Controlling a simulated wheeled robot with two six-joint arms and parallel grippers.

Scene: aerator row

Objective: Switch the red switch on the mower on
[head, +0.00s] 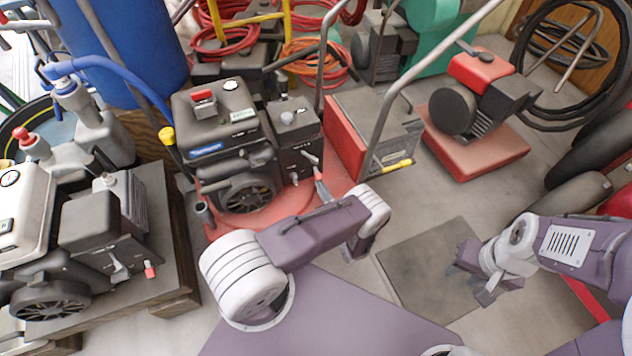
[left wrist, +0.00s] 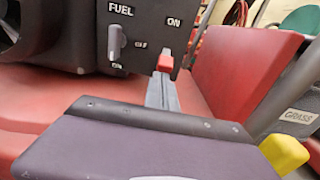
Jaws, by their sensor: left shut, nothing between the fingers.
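The mower (head: 235,140) has a black engine on a red deck. Its side panel carries a grey fuel lever (left wrist: 116,42) and a small red switch (left wrist: 165,62) below an "ON" label. In the head view the red switch (head: 317,172) is small and partly covered. My left gripper (head: 322,190) is shut and empty. Its grey fingers (left wrist: 163,92) reach up to the switch in the left wrist view; I cannot tell whether they touch it. My right gripper (head: 474,280) is apart from the mower, over the floor at right, with its fingers apart.
A similar engine (head: 60,240) stands on a wooden pallet at left. A red box (head: 345,135) marked "GRASS" and the mower's handle bar (head: 385,100) are close on the right of the switch. A red machine (head: 475,150) stands further right. Floor near my right gripper is clear.

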